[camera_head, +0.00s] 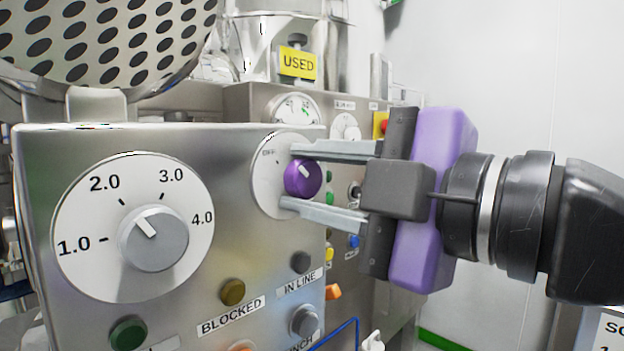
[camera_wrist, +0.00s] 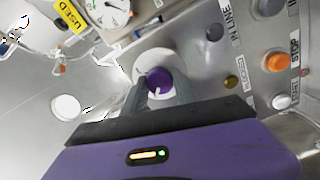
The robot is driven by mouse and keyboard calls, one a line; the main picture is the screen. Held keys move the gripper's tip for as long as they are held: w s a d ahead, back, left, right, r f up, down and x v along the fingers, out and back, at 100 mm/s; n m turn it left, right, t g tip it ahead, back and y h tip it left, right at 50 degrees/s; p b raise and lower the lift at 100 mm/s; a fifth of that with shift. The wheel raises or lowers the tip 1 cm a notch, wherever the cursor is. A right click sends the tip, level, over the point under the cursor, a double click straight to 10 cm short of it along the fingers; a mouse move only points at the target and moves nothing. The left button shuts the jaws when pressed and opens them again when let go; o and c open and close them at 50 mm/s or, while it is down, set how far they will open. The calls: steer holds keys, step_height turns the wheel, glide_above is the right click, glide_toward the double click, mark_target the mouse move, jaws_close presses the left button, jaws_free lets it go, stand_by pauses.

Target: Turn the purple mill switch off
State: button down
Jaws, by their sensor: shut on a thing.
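The purple mill switch (camera_head: 303,178) is a round knob on a white dial plate (camera_head: 266,180) at the right end of the steel panel. Its white pointer mark slants to the upper left. Small OFF lettering shows at the dial's upper left. The rest of the dial's right side is hidden by the knob and fingers. My gripper (camera_head: 289,177) is shut on the knob, one finger above and one below it. In the wrist view the purple switch (camera_wrist: 159,80) sits between the fingertips.
A large grey speed knob (camera_head: 155,240) on a numbered dial stands left on the panel. Below are a BLOCKED button (camera_head: 232,291), an IN LINE button (camera_head: 301,262) and a green button (camera_head: 129,333). A second panel with gauges stands behind. White wall is open at right.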

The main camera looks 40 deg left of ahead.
steer(key=c, duration=1)
jaws_free()
steer(key=shift+o, duration=0.2)
steer(key=d, duration=0.8)
steer(key=shift+s, duration=0.3)
steer(key=shift+a, duration=0.1)
